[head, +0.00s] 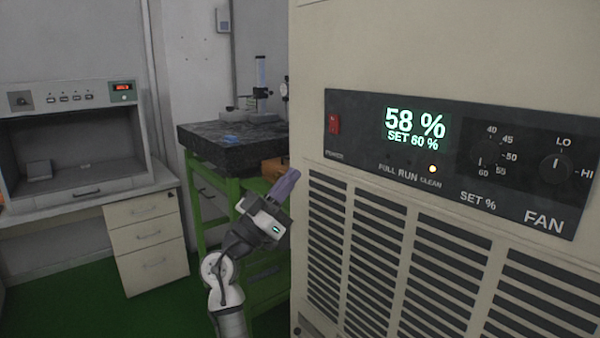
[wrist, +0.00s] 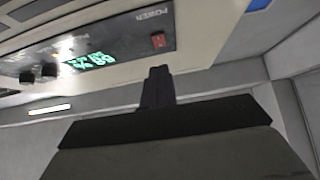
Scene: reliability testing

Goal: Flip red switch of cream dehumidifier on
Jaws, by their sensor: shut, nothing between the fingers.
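The cream dehumidifier (head: 400,45) fills the right of the head view. Its black panel carries a red rocker switch (head: 334,124) at the left end, above the word POWER. The display (head: 414,127) is lit and reads 58 % and SET 60 %. My gripper (head: 288,182) is shut and empty, left of the dehumidifier's front and lower than the switch. In the wrist view the shut fingers (wrist: 157,78) point toward the panel, with the red switch (wrist: 158,40) just beyond their tips. A gap shows between them.
Two knobs (head: 555,168) sit on the panel's right side, with vent slats (head: 380,260) below. Behind my arm stands a green-framed table (head: 200,215) with a dark stone top. A bench with drawers (head: 148,240) and a grey cabinet (head: 75,130) are at left.

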